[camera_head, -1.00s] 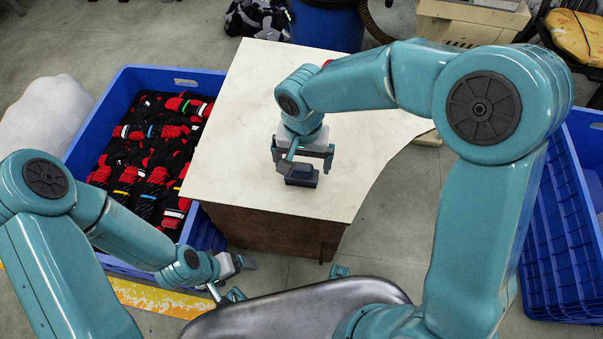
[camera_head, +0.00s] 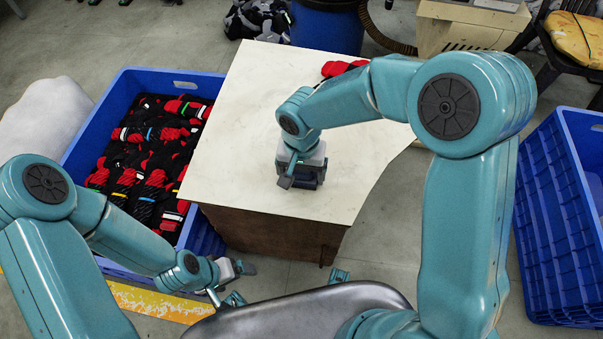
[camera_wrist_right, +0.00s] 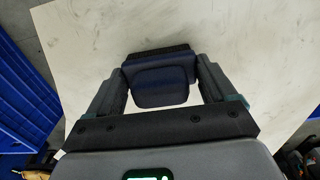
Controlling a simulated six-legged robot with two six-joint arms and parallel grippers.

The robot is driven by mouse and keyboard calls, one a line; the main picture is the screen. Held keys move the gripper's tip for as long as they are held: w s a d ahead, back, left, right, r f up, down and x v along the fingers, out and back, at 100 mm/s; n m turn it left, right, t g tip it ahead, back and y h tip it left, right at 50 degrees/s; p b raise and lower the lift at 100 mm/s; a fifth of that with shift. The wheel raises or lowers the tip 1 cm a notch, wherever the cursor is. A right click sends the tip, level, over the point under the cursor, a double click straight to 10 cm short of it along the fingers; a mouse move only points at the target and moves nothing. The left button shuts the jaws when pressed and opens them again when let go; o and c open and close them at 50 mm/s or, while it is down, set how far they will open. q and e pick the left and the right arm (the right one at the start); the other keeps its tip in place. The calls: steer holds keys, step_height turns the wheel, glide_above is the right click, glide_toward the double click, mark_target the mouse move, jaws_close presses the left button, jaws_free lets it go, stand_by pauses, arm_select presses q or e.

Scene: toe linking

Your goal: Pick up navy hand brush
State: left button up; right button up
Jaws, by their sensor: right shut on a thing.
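The navy hand brush (camera_wrist_right: 162,82) shows in the right wrist view between the two fingers of my right gripper (camera_wrist_right: 160,88), with its dark bristle edge at the far side. The fingers are shut on it from both sides. In the head view the right gripper (camera_head: 300,178) is low over the front part of the pale tabletop (camera_head: 240,130), and only a dark bit of the brush shows under it. I cannot tell whether the brush touches the table. My left gripper (camera_head: 236,283) is at the lower left, away from the table; its fingers are too unclear to read.
A blue crate (camera_head: 75,140) full of black and red socks or gloves stands left of the table. A red and black item (camera_head: 340,68) lies at the table's back. Another blue crate (camera_head: 550,210) stands at the right. The table's left half is clear.

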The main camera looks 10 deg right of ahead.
steer(key=shift+r, duration=0.15)
step_height(320, 180, up, 20)
steer(key=p, duration=0.4)
stand_by(0.4)
